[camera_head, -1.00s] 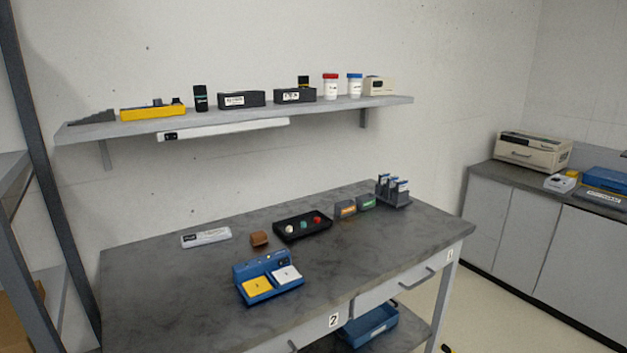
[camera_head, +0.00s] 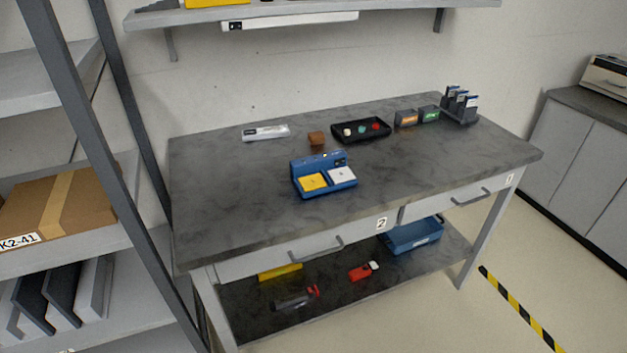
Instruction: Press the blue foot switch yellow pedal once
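The blue foot switch (camera_head: 323,174) sits on the grey worktop of the table (camera_head: 240,215), near the middle of it. Its yellow pedal (camera_head: 313,181) is on the left and its white pedal (camera_head: 341,175) is on the right. Nothing touches or covers the pedals. Neither of my grippers shows in the head view.
Behind the switch are a brown block (camera_head: 316,138), a black tray (camera_head: 362,139) with coloured knobs, and a white labelled item (camera_head: 265,132). A grey rack (camera_head: 122,165) stands close at the left. Two drawer handles stick out at the table front. Open floor lies at the right.

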